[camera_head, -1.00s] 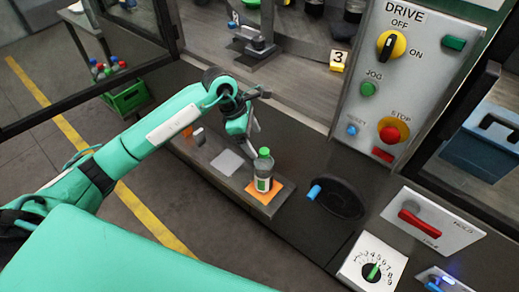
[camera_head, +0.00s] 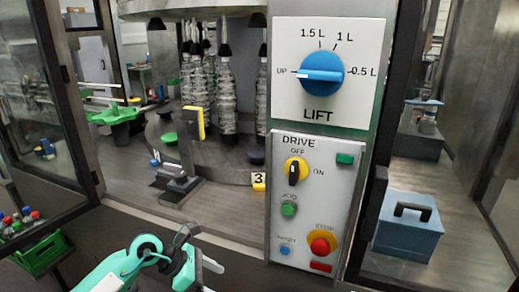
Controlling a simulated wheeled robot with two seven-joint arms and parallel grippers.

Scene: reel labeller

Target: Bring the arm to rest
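My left arm (camera_head: 125,265) comes in at the bottom edge, left of centre, in the head view. Its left gripper (camera_head: 207,268) is near the bottom edge, in front of the machine's deck. The fingers are small and partly cut off by the frame edge, so I cannot tell whether they are open or shut. I see nothing held in the part that shows. My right gripper is out of view.
The control panel (camera_head: 333,210) stands right of the gripper, with a LIFT knob (camera_head: 321,75), DRIVE switch (camera_head: 297,172) and red STOP button (camera_head: 320,246). A blue toolbox (camera_head: 408,240) is at right. A green crate (camera_head: 40,252) with bottles is at left.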

